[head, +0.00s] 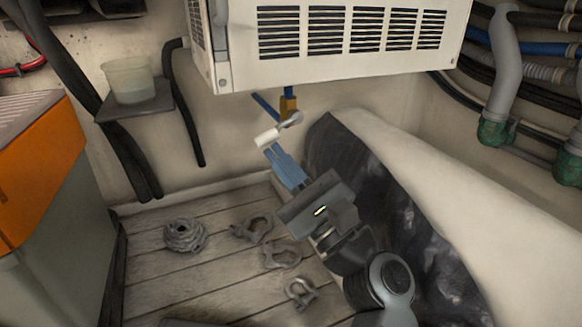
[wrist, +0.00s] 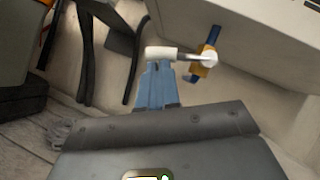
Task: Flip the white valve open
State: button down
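The white valve has a white handle (head: 267,138) on a grey metal lever, joined to a brass body (head: 288,107) on a blue pipe under the white louvred unit. In the wrist view the white handle (wrist: 163,53) lies nearly level across the tips of my blue fingers, and the brass body (wrist: 205,62) is to its right. My gripper (head: 271,152) is just below the handle, pointing up and left. In the wrist view its fingers (wrist: 157,66) are close together, with their tips at the handle's lower edge. I cannot tell whether they touch it. Nothing shows between the fingers.
The louvred unit (head: 340,40) overhangs the valve. A dark bag-like bundle (head: 370,190) lies right of my arm. A cup (head: 130,80) stands on a small shelf at left. Shackles (head: 280,254) and a coil (head: 185,235) lie on the plank floor. Hoses line the walls.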

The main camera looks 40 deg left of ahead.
jog(key=m, duration=0.1)
jog(key=r+m+t, duration=0.1)
jog(key=s+m+t, duration=0.1)
jog(key=shift+s+a+r, duration=0.1)
jog(key=shift+a+r, duration=0.1)
jog(key=shift+a, duration=0.05)
jog(key=shift+r, duration=0.1)
dwell(0.4)
jog(key=shift+s+b, duration=0.1)
jog(key=shift+b, duration=0.2)
